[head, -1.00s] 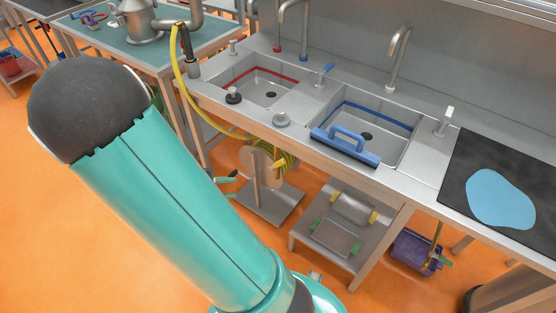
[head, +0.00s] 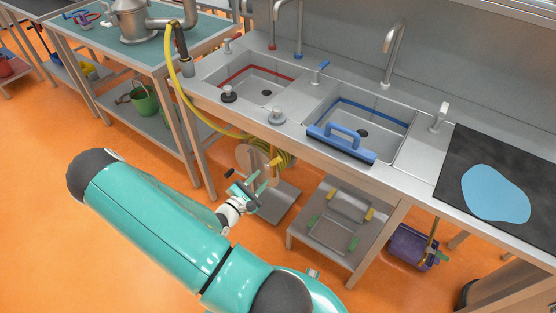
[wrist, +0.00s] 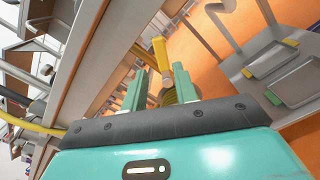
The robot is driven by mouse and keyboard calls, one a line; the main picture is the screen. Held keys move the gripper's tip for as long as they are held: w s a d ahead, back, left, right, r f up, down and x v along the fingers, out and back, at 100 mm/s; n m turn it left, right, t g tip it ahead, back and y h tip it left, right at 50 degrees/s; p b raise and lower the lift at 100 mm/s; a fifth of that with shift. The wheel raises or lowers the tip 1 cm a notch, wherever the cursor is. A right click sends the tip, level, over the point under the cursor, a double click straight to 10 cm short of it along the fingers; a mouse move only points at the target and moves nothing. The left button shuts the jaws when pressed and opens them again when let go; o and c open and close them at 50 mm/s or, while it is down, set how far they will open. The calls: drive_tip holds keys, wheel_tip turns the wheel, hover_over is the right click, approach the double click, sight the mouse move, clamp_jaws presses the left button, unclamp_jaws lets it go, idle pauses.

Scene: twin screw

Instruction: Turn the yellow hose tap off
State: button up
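A yellow bar-shaped handle (wrist: 160,52), which looks like the hose tap's lever, shows in the wrist view just beyond and between my fingertips. In the head view a yellow piece (head: 276,160) shows at the yellow hose coil (head: 288,163) under the sink counter. My gripper (head: 252,186) is below and left of it, in front of the hose stand. In the wrist view my gripper (wrist: 158,80) is open, with its two teal fingers apart. I cannot tell whether they touch the handle. The tap's body is largely hidden.
The yellow hose (head: 180,75) runs down from the counter's left end to the coil. The counter edge (head: 300,145) overhangs the stand (head: 280,205). A low shelf (head: 305,232) stands to the right. Orange floor in front is clear.

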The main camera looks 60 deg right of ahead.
sight(276, 161)
drive_tip(key=d, duration=0.3)
drive_tip(key=s+d, duration=0.1)
drive_tip(key=d, duration=0.7)
drive_tip(key=shift+s+d, duration=0.1)
drive_tip(key=shift+s, duration=0.25)
clamp_jaws()
